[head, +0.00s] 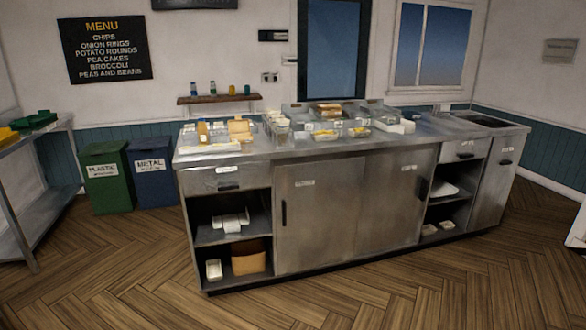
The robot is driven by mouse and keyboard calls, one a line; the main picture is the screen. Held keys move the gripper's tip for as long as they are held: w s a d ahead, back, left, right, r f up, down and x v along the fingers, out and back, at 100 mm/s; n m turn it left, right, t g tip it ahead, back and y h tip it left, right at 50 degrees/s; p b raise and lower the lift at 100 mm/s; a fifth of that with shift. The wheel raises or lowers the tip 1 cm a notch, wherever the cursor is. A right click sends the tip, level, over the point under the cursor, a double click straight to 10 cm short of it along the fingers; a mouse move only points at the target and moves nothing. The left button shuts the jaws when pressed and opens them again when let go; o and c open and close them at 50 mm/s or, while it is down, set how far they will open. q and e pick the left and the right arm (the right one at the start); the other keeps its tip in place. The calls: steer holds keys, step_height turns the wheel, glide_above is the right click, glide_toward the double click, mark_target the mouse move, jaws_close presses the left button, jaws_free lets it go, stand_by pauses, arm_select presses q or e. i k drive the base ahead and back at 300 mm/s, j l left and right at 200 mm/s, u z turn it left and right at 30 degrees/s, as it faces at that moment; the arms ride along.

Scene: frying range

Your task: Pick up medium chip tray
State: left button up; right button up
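I cannot tell which item is the medium chip tray. Pale tray-like items (231,222) lie on the upper left shelf of the steel counter (322,212). A small white container (214,270) stands on the shelf below, beside a brown box (249,259). A white item (443,189) lies on the upper right shelf, with small pale items (429,230) below it. More small containers (280,130) stand on the worktop. Labels are too small to read. Neither of my grippers is in view.
Green (108,176) and blue (153,172) bins stand left of the counter. A steel table (45,193) is at the far left. A wall shelf (218,99) holds bottles. The wooden floor (330,295) before the counter is clear.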

mark_target(324, 136)
steer(key=i+z, duration=0.2)
steer(key=i, duration=0.25)
steer(key=i+j+z, duration=0.15)
steer(key=i, duration=0.35)
steer(key=i+j+z, duration=0.2)
steer(key=i, duration=0.25)
